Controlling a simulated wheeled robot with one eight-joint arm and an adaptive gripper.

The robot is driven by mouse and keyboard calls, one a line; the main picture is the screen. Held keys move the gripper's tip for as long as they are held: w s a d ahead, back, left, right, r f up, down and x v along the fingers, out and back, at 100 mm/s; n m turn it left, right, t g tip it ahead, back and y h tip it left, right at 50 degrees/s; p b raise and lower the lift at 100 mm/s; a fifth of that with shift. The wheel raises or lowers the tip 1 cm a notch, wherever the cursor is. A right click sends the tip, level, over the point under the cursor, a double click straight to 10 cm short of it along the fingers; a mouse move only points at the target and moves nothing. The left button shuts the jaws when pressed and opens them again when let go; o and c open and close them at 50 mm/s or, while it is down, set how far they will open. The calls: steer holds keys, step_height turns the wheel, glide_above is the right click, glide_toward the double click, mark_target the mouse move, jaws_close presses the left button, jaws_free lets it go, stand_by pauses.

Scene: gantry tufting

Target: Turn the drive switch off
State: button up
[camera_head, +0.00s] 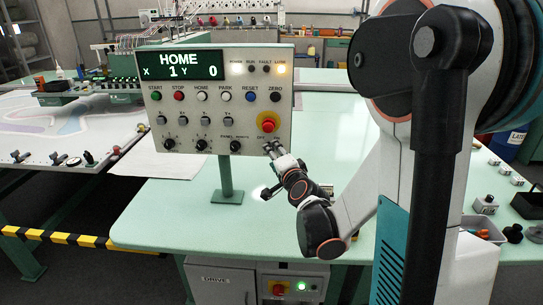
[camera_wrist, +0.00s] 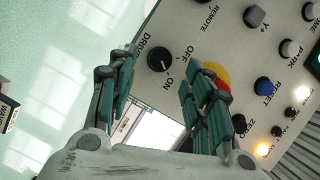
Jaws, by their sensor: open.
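The drive switch (camera_wrist: 159,59) is a round black knob on the grey control panel (camera_head: 150,115), with DRIVE, OFF and ON printed around it. A pale mark on the knob seems to point towards ON. In the wrist view the knob lies between and beyond the tips of my gripper (camera_wrist: 160,72), whose two green-padded fingers are spread and empty. In the head view my gripper (camera_head: 272,150) is at the panel's lower right corner, below the red emergency button, and hides the switch. I cannot tell whether the fingers touch the panel.
The red emergency button on its yellow ring (camera_head: 267,122) is just above my gripper; in the wrist view the right finger partly covers it. The panel stands on a green post (camera_head: 227,176). Other knobs and buttons sit nearby. The green tabletop (camera_head: 160,215) below is mostly clear.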

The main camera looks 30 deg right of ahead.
steer(key=shift+b+x, duration=0.4)
steer(key=shift+x, duration=1.5)
steer(key=shift+c, duration=0.6)
steer(key=c, duration=0.9)
